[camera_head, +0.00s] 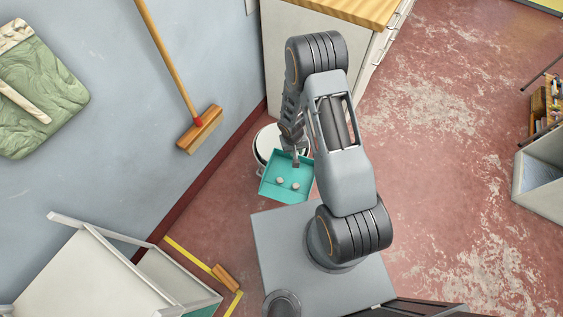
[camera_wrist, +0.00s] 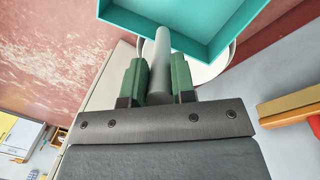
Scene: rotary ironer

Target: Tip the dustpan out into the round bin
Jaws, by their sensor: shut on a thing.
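The teal dustpan (camera_head: 272,190) is held up, with two small pale lumps (camera_head: 287,184) in it in the head view. My gripper (camera_head: 296,158) is shut on its grey handle; in the wrist view the handle (camera_wrist: 160,62) lies between the green finger pads (camera_wrist: 157,82). The round white bin (camera_head: 264,142) stands on the floor by the wall. The dustpan and my arm cover part of its top in the head view. The bin (camera_wrist: 205,73) also shows partly behind the pan in the wrist view. I cannot tell the pan's height above it.
A white cabinet with a wooden top (camera_head: 345,8) stands just behind the bin. A broom (camera_head: 200,128) leans on the wall at left. A white frame (camera_head: 90,265) and a small brush (camera_head: 226,278) are at lower left. Red floor on the right is open.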

